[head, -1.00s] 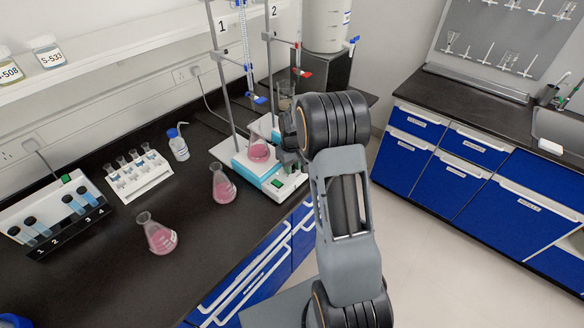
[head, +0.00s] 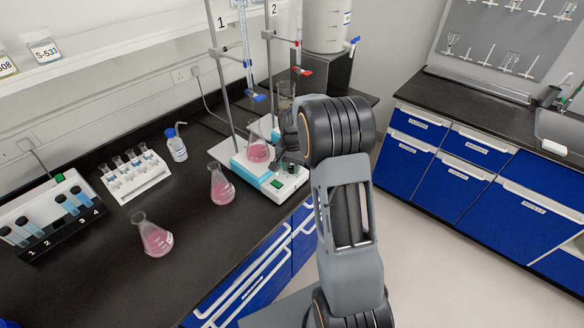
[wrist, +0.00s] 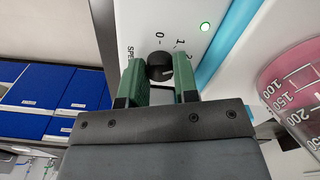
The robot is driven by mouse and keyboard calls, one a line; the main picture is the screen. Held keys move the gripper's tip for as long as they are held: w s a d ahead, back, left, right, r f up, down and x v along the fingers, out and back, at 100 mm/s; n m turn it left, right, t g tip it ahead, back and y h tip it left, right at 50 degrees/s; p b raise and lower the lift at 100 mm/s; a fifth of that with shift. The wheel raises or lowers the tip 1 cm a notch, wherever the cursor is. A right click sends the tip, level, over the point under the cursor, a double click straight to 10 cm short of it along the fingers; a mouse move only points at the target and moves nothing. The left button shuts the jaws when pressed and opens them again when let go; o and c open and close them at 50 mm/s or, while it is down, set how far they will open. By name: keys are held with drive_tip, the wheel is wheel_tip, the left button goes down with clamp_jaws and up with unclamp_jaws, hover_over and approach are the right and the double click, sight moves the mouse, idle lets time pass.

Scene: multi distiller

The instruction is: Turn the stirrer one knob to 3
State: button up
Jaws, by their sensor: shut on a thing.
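Stirrer one (head: 290,188) is a white and light-blue hotplate stirrer under the stand marked 1, with a flask of pink liquid (head: 258,153) on top. In the wrist view its small black knob (wrist: 159,67) sits on the white front panel, near the printed word SPEED and the marks 0 and 1; other marks are partly hidden. A green lamp (wrist: 205,26) glows on the panel. My gripper (wrist: 161,74) is shut on the knob, one green finger on each side.
A pink flask (head: 221,187) stands just left of the stirrer, another (head: 153,237) nearer the front. Burette stands rise behind. A vial rack (head: 133,175) and a blue-capped bottle (head: 176,146) are further left. The second stirrer is partly hidden behind.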

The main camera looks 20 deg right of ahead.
sight(292, 168)
drive_tip(key=m, duration=0.5)
drive_tip(key=shift+w+m+b, duration=0.1)
drive_tip(key=shift+m+b, duration=0.2)
drive_tip(key=shift+b, duration=0.1)
drive_tip(key=shift+r+m, duration=0.1)
drive_tip(key=shift+m, duration=2)
drive_tip(key=o, duration=0.9)
drive_tip(key=shift+o, duration=0.2)
wheel_tip(292, 168, up, 14)
drive_tip(key=shift+b, duration=0.4)
